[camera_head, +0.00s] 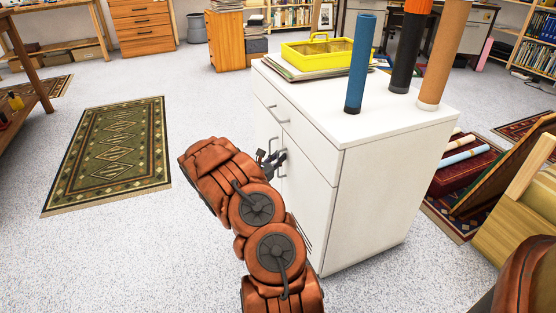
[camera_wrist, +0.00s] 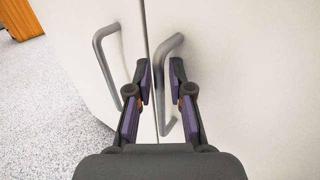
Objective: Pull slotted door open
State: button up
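The white cabinet (camera_head: 385,185) has two doors below a drawer. The near door (camera_head: 309,190) has dark slots low down, so it is the slotted door; it is the right door (camera_wrist: 235,70) in the wrist view, where no slots show. Its grey bar handle (camera_wrist: 161,82) runs between the fingers of my gripper (camera_wrist: 160,72). The fingers are apart, one on each side of the bar, with gaps visible. In the head view my gripper (camera_head: 270,160) is at the door handles, partly hidden by my arm. Both doors look closed.
The other door's handle (camera_wrist: 104,62) is just left of my gripper. On the cabinet top stand a blue tube (camera_head: 360,65), other tubes and a yellow toolbox (camera_head: 318,53). The floor left of the cabinet is clear around a green rug (camera_head: 115,150).

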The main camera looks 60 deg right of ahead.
jog(key=shift+c, duration=0.3)
grip_shut()
jog(key=shift+a, duration=0.1)
